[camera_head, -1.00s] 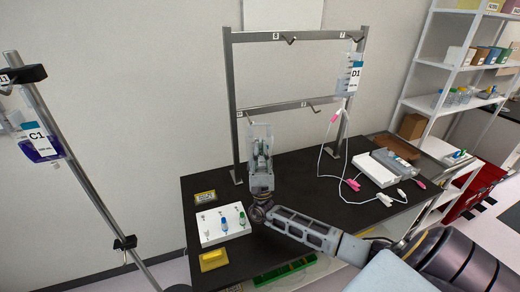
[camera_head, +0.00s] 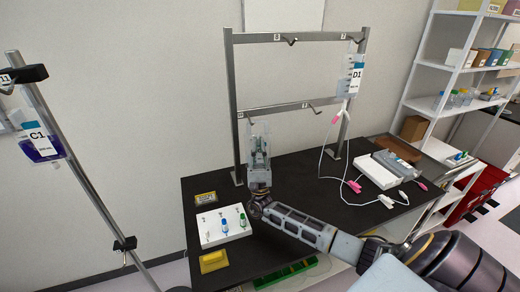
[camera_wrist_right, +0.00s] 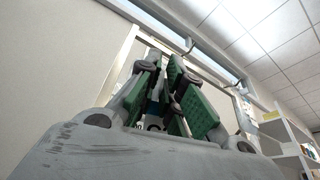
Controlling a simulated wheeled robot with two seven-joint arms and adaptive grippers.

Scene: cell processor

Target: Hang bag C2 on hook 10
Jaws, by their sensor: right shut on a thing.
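My right gripper (camera_head: 258,148) points up at the lower bar of the metal rack and is shut on a pale, see-through bag (camera_head: 251,128). The bag shows around and above the fingers; its label cannot be read. In the right wrist view the green finger pads (camera_wrist_right: 172,95) stand close together, with a small blue and white bit of the held thing between them. The lower bar (camera_head: 285,108) carries a tag at its left end, too small to read surely, perhaps 10. The hook there is hidden or not clear behind the bag. My left gripper is not in view.
Bag D1 (camera_head: 356,80) hangs at the rack's right with tubing to the black table (camera_head: 315,180). Bag C1 (camera_head: 40,146) hangs on a pole at left. A white tray with vials (camera_head: 210,238) and a white device (camera_head: 378,169) stand on the table. Shelves (camera_head: 465,65) stand at right.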

